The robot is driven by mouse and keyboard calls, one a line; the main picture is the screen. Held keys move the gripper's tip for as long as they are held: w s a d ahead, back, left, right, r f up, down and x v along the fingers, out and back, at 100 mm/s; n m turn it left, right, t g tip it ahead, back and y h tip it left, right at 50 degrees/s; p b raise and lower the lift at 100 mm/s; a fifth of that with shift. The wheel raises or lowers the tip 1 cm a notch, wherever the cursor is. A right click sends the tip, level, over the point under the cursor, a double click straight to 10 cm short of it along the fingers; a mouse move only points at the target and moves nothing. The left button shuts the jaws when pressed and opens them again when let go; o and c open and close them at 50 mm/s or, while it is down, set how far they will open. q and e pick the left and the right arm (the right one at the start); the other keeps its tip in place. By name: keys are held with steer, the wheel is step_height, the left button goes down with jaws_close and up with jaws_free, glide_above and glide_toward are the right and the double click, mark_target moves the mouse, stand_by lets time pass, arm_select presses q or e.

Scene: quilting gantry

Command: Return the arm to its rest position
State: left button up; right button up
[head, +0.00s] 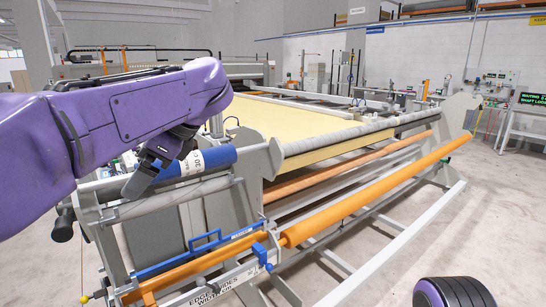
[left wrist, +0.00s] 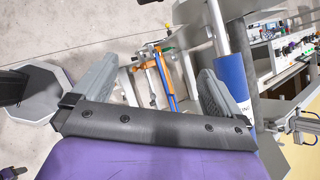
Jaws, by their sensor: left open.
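My left arm (head: 120,115), purple, reaches in from the left of the head view, bent, with its wrist pointing down. My left gripper (head: 150,172) is dark grey and sits in front of the left end of a blue roll (head: 212,158) with a white label. In the left wrist view, my left gripper (left wrist: 160,75) has its two grey fingers wide apart with nothing held between them. The blue roll (left wrist: 231,75) shows there just outside the right finger. My right gripper is not in view.
A quilting machine frame (head: 275,160) with a cream bed (head: 290,125) fills the middle. A long orange bar (head: 375,195) crosses its front. A blue-handled lever (head: 262,254) sits below. Bare floor (head: 495,215) lies right.

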arm_select(q)
steer(key=w+a+f+m+t+y, duration=0.7)
steer(key=a+f+m, duration=0.25)
steer(key=m, duration=1.05)
step_height(320, 180, down, 22)
steer(key=s+d+m+t+h, duration=0.15)
steer(key=m+t+h, duration=0.3)
steer(key=m, duration=1.45)
steer(key=s+d+f+m+g+h, duration=0.1)
steer(key=s+f+m+g+h, duration=0.2)
steer(key=s+f, duration=0.5)
steer(key=s+f+m+h, duration=0.3)
steer(key=s+f+m, duration=0.3)
steer(key=f, duration=0.4)
steer(key=s+f+m+g+h, duration=0.1)
steer(key=s+f+g, duration=0.2)
steer(key=s, duration=0.8)
steer(key=s+f+m+g, duration=0.1)
steer(key=s+f+g, duration=0.2)
steer(key=s+f, duration=0.4)
steer(key=s, duration=0.5)
steer(key=shift+s+d+f+h, duration=0.15)
steer(key=shift+s+f+h, duration=0.1)
steer(key=shift+h, duration=0.1)
